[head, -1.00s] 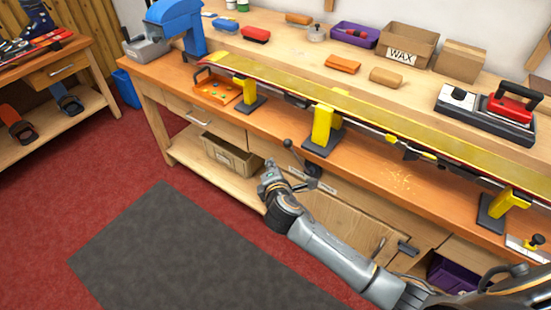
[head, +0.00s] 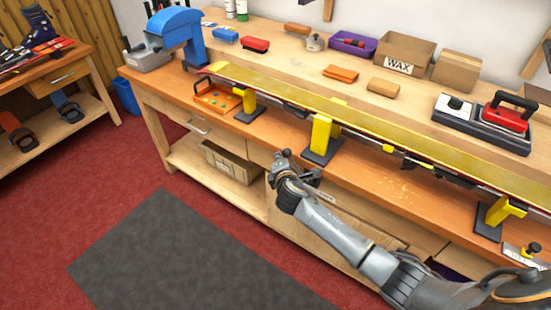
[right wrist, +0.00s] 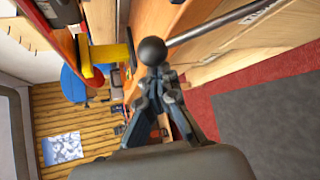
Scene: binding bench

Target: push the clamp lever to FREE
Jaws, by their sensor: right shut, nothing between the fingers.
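The clamp lever is mostly hidden behind my right gripper (head: 282,158) in the head view, at the front edge of the bench below the middle yellow vise. In the right wrist view its round black knob (right wrist: 152,51) shows just beyond the fingertips of my right gripper (right wrist: 158,80). The fingers are shut with nothing between them. The knob is at or very near the tips; I cannot tell whether they touch. The lever's label is too small to read. My left gripper is not in view.
A yellow ski (head: 390,140) lies along yellow vises (head: 321,135) above the bench (head: 400,185). A waxing iron (head: 507,115) and boxes stand further back. Floor with a grey mat (head: 180,260) is clear in front.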

